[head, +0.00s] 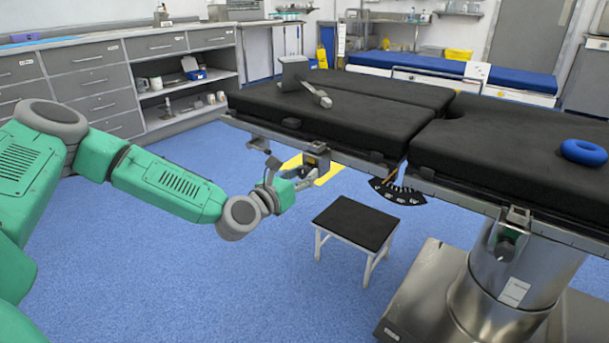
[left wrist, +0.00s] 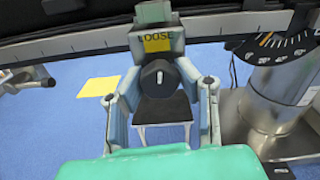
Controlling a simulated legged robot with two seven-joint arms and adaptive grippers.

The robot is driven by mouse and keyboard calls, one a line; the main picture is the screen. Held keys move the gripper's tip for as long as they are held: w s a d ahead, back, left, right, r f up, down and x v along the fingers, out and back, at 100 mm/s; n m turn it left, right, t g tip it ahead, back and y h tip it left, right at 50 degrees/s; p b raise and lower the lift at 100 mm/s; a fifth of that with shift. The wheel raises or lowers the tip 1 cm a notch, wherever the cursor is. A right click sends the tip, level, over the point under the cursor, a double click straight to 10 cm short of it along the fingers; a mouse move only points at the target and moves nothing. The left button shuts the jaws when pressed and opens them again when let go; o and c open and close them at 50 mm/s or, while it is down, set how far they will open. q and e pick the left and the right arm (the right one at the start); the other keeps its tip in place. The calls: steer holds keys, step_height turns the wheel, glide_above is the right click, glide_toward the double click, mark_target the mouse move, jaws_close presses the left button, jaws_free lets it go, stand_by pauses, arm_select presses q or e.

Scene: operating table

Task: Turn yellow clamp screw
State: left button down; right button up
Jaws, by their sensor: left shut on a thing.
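The clamp (head: 317,157) hangs on the side rail of the operating table, near its left end. In the left wrist view, the clamp's yellow label (left wrist: 157,43) reads "LOOSE". Below the label is the dark, round screw knob (left wrist: 158,76) with a light mark on its face. My left gripper (head: 303,181) reaches the clamp from the left. In the left wrist view, my left gripper (left wrist: 160,82) has one finger on each side of the knob and is shut on it. The exact finger contact is hard to see. My right gripper is not in view.
The black-padded operating table (head: 330,113) stands above the clamp. A black-topped stool (head: 356,222) stands below on the blue floor, beside the steel table column (head: 505,280). A dark angle scale (head: 398,192) hangs from the rail. A yellow floor patch (left wrist: 101,87) lies behind the clamp.

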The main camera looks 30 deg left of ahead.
arm_select(q)
steer(key=shift+s+f+n, duration=0.2)
steer(key=shift+f+n, duration=0.3)
steer(key=shift+n, duration=0.1)
steer(key=c, duration=1.2)
jaws_free()
steer(key=shift+o, duration=0.2)
steer(key=shift+a+r, duration=0.15)
steer(key=shift+w, duration=0.1)
steer(key=shift+r, duration=0.1)
steer(key=s+a, duration=0.1)
steer(key=s, duration=1.1)
